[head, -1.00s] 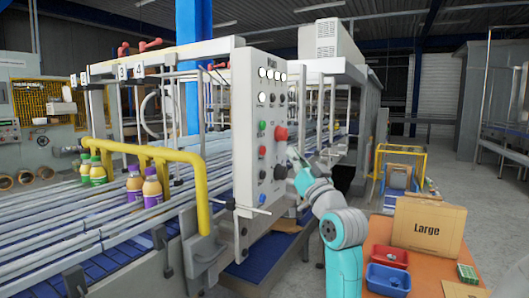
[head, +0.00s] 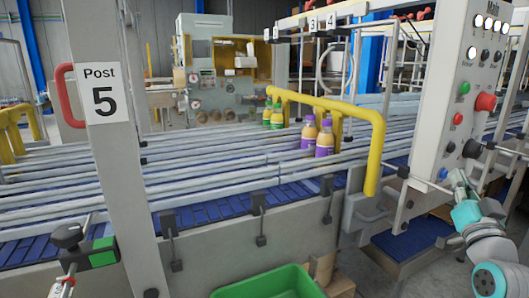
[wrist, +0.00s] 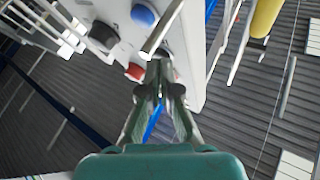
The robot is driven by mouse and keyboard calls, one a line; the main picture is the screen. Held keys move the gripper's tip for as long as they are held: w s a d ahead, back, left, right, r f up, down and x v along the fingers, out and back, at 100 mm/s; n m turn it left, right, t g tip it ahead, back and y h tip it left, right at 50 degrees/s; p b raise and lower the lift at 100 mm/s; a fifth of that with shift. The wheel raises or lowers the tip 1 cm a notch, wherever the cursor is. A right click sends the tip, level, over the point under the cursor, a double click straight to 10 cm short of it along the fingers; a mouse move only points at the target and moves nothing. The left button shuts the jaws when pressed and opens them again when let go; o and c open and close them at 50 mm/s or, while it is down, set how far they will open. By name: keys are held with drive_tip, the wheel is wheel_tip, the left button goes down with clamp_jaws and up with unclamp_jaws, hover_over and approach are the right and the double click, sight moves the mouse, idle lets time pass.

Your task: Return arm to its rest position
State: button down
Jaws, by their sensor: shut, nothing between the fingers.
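My gripper (head: 456,180) is at the right of the head view, in front of the lower part of the grey control panel (head: 450,95). It appears close to the panel's blue button (head: 443,173); I cannot tell whether it touches the panel. My teal and white arm runs down to the lower right corner. In the wrist view my gripper (wrist: 158,75) has its fingertips together, with nothing between them. Behind them are the blue button (wrist: 143,14), a black knob (wrist: 103,35) and a red button (wrist: 134,72).
A yellow guard bar (head: 375,150) stands before the panel. A "Post 5" upright (head: 115,170) is at left, a green bin (head: 270,285) at the bottom.

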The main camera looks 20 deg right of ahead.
drive_tip(key=a+f+y, duration=0.1)
drive_tip(key=a+f, duration=0.4)
drive_tip(key=f, duration=0.3)
drive_tip(key=a+f+y, duration=0.1)
drive_tip(key=a+f, duration=0.5)
drive_tip(key=f, duration=0.3)
drive_tip(key=s+a+f+n+g+y, duration=0.1)
drive_tip(key=s+a+f+y, duration=0.15)
drive_tip(key=a+f, duration=0.45)
drive_tip(key=s+a+f+n+g+y, duration=0.1)
drive_tip(key=s+a+f+n, duration=0.15)
drive_tip(key=a+f, duration=0.4)
drive_tip(key=s+a+f+n+g+y, duration=0.1)
drive_tip(key=s+a+f+y, duration=0.1)
drive_tip(key=s+a+f, duration=0.4)
drive_tip(key=s+a+f+n+y, duration=0.1)
drive_tip(key=s+a+n, duration=0.1)
drive_tip(key=s+a, duration=0.35)
drive_tip(key=s+a+n+g+y, duration=0.1)
drive_tip(key=s+a+n+y, duration=0.2)
drive_tip(key=s, duration=1.2)
drive_tip(key=shift+s+a+f, duration=0.3)
drive_tip(key=shift+a+f, duration=0.15)
drive_tip(key=shift+a, duration=0.05)
drive_tip(key=shift+y, duration=0.25)
